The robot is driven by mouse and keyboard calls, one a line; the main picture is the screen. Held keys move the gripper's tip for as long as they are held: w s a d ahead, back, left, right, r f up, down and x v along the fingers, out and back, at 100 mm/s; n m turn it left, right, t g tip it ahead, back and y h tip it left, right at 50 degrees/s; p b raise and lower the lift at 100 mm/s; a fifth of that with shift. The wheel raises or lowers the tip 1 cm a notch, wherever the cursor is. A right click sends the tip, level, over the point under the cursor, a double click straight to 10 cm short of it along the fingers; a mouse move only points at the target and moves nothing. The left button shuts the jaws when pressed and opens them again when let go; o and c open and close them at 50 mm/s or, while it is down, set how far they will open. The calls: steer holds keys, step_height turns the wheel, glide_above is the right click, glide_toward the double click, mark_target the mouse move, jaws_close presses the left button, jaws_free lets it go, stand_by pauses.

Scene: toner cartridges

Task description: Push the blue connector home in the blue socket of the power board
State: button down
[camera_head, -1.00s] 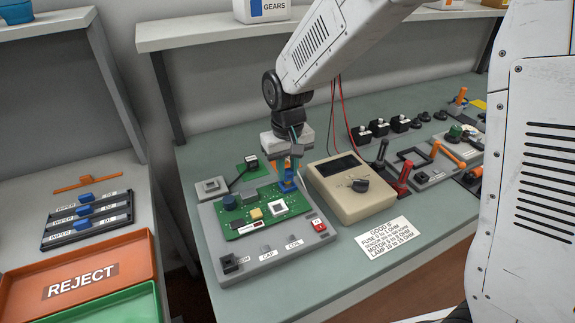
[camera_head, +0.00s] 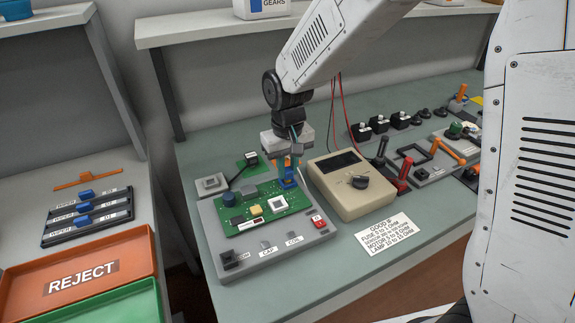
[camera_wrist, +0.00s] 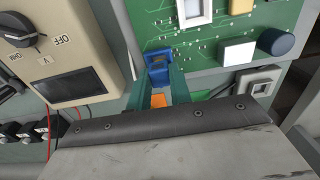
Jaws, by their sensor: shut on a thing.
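The green power board (camera_head: 258,207) lies on a grey fixture plate (camera_head: 228,240) on the bench. The blue socket (camera_head: 289,183) is at the board's back right edge, below my gripper.
A beige meter (camera_head: 345,186) stands close to the right of the board. A grey block with a black cable (camera_head: 212,185) is at the left. Red and green bins (camera_head: 78,278) are far left.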

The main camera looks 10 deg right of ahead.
steer(key=shift+f, duration=0.6)
stand_by(0.3)
steer(key=c, duration=1.2)
jaws_free()
steer(key=shift+r, duration=0.1)
step_height(320, 180, up, 8)
steer(key=shift+f, duration=0.2)
